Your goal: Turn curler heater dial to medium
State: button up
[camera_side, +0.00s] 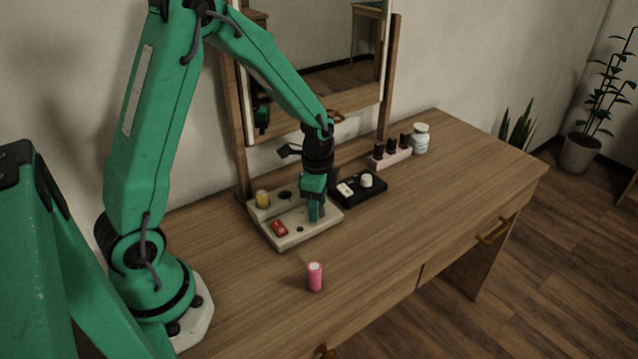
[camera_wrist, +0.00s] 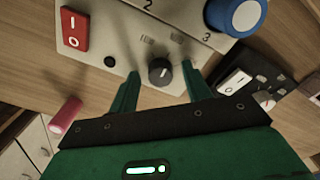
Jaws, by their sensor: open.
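A beige control box (camera_side: 268,238) stands on the dresser under my arm. In the wrist view its panel (camera_wrist: 105,32) carries a small black dial (camera_wrist: 160,70) with a light pointer mark. No label names the curler heater, so I cannot tell for certain which dial it is. My gripper (camera_wrist: 163,74) is open, with one finger on each side of the black dial; whether they touch it is unclear. In the side view my gripper (camera_side: 315,216) is low over the box and hides the dial.
A red rocker switch (camera_wrist: 74,30) is on the box, with a yellow part (camera_side: 263,199) at its back. A black box (camera_side: 370,193) with white controls stands close to the right. A pink cylinder (camera_side: 315,277) stands in front. The dresser top (camera_side: 440,200) is clear to the right.

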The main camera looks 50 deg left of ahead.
jog(key=shift+r, duration=3.8)
jog(key=shift+r, duration=0.1)
jog(key=s+d+r+n+t, duration=0.2)
jog(key=s+r+n, duration=0.3)
jog(key=s+r, duration=0.2)
jog(key=s+d+r+n+t, duration=0.3)
jog(key=s+r+n, duration=0.2)
jog(key=s+r, duration=0.2)
jog(key=shift+s+t, duration=0.3)
jog(key=shift+s, duration=0.7)
